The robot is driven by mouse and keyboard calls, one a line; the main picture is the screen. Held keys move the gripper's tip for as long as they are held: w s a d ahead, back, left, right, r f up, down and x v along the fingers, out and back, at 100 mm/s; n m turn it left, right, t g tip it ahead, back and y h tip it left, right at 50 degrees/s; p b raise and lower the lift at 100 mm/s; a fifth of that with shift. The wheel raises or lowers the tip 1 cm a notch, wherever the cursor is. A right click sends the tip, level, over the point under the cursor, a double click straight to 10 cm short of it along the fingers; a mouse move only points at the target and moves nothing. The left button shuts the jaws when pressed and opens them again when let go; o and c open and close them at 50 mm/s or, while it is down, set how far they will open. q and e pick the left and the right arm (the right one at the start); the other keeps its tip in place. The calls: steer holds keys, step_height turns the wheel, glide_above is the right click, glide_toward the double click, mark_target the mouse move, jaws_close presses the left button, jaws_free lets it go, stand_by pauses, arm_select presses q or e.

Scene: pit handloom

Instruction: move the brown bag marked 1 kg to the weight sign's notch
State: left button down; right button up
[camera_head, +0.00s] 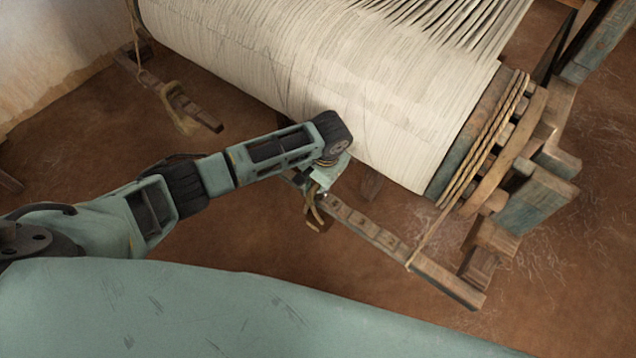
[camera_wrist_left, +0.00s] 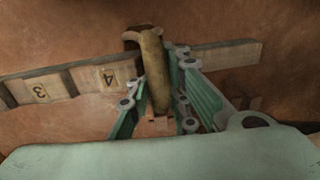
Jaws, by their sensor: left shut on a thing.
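A brown bag (camera_wrist_left: 154,72) with a curved top sits between the fingers of my left gripper (camera_wrist_left: 152,100), which is shut on it. No 1 kg mark is readable on it. In the head view the bag (camera_head: 314,217) shows small below my left gripper (camera_head: 321,186), against the notched wooden beam (camera_head: 390,244). The beam also shows in the wrist view (camera_wrist_left: 220,55), behind the bag, with small plates marked 3 (camera_wrist_left: 40,91) and 4 (camera_wrist_left: 108,77) to the left. I cannot tell whether the bag hangs on the beam. No weight sign is clearly visible.
A large roll of pale warp threads (camera_head: 330,75) lies just behind my left gripper. A rope (camera_head: 440,220) runs from the roll's wooden end to the beam. Another beam (camera_head: 165,90) with a brown hanging thing (camera_head: 182,118) is at upper left. Brown floor (camera_head: 255,120) lies between.

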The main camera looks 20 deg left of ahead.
arm_select(q)
steer(key=c, duration=1.6)
jaws_free()
steer(key=shift+o, duration=0.3)
steer(key=shift+s+f, duration=0.15)
step_height(320, 180, up, 12)
steer(key=d, duration=0.1)
steer(key=shift+s+d, duration=0.15)
steer(key=shift+d, duration=0.15)
